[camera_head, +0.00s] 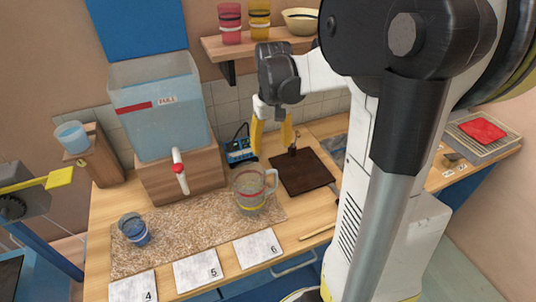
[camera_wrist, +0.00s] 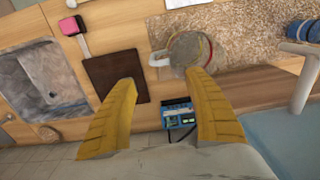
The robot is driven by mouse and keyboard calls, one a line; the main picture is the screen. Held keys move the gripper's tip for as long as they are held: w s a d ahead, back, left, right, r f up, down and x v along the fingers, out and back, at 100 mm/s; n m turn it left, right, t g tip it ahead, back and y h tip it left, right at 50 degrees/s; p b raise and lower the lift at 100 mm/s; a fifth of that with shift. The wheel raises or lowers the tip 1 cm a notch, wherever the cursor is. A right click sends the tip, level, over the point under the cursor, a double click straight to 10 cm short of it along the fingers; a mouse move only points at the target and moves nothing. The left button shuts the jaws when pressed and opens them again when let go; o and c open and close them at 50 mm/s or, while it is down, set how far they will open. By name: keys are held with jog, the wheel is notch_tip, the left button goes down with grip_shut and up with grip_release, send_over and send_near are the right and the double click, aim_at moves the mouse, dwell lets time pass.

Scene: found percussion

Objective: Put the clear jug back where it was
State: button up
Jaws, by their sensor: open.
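The clear jug (camera_head: 249,192) has red and yellow bands and a clear handle on its right side. It stands upright on the right part of the speckled cork mat (camera_head: 199,235), in front of the water tank. In the wrist view, the jug (camera_wrist: 188,50) shows from above with its handle toward the dark square board (camera_wrist: 112,72). My gripper (camera_head: 272,140) has yellow fingers, spread open and empty. It hangs behind and above the jug, near the board (camera_head: 303,172). The wrist view shows the gripper (camera_wrist: 162,110) with nothing between its fingers.
A clear tank (camera_head: 160,110) marked FULL stands on a wooden block with a red-and-white tap (camera_head: 180,170). A blue cup (camera_head: 134,230) stands on the mat's left. Cards 4, 5 and 6 (camera_head: 258,248) lie in front. A blue device (camera_head: 240,150) sits behind the jug.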

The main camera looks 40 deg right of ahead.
jog(key=s+a+r+n+t, duration=0.1)
jog(key=s+a+t, duration=0.1)
jog(key=a, duration=0.4)
jog(key=s+a+r+n+t, duration=0.1)
jog(key=s+a+r+t, duration=0.1)
jog(key=s+a, duration=0.2)
jog(key=s+a+r+n+t, duration=0.1)
jog(key=s+a+r+t, duration=0.1)
jog(key=a, duration=0.8)
jog(key=shift+s+r+t, duration=0.25)
jog(key=shift+s+t, duration=0.25)
jog(key=shift+s, duration=0.15)
